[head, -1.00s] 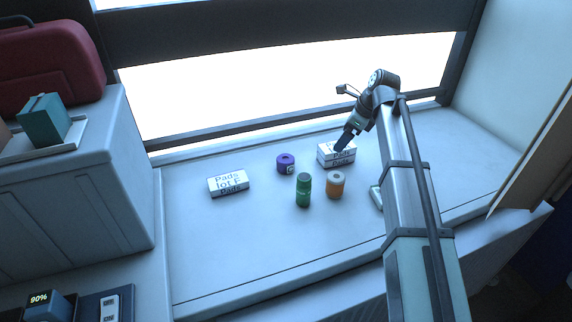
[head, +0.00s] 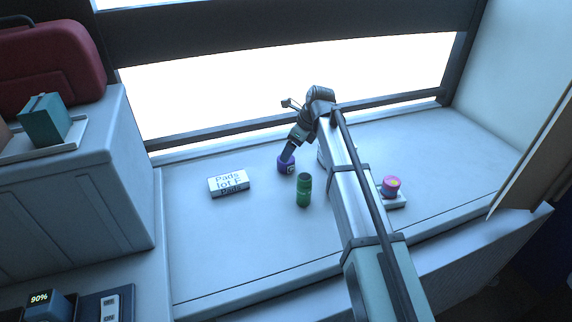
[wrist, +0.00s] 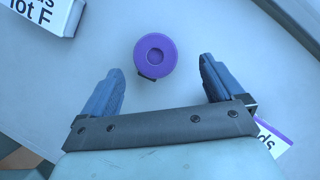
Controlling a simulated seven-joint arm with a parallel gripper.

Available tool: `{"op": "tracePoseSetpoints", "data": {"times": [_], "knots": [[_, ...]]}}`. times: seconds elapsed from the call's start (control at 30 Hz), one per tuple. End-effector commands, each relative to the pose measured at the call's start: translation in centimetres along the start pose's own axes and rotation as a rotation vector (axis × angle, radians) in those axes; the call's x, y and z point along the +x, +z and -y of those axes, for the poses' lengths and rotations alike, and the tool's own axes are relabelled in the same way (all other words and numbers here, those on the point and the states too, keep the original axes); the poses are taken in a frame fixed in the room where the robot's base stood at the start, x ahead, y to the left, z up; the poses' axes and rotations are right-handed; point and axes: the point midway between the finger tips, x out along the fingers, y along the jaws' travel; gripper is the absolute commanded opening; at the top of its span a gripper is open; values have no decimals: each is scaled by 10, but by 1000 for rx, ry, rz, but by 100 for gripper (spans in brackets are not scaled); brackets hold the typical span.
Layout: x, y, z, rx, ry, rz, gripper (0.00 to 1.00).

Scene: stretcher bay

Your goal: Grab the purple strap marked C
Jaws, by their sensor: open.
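The purple strap (head: 286,168) is a small rolled cylinder standing on the white counter.
A green cylinder (head: 304,190) stands close to the strap, at front right. A pads box (head: 228,183) lies to the left. Another box (head: 322,155) is mostly hidden behind my arm. The front left counter is clear.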

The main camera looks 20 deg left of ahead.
Motion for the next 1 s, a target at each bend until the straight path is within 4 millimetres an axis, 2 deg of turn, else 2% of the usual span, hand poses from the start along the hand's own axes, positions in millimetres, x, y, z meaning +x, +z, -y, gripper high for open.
{"op": "tracePoseSetpoints", "data": {"times": [0.1,0.37,0.73,1.0], "knots": [[11,0,0,0,1,-1,94],[20,-1,-2,-1,0,0,94],[63,-5,-7,0,2,-1,94],[66,-4,-7,0,0,0,94]]}}
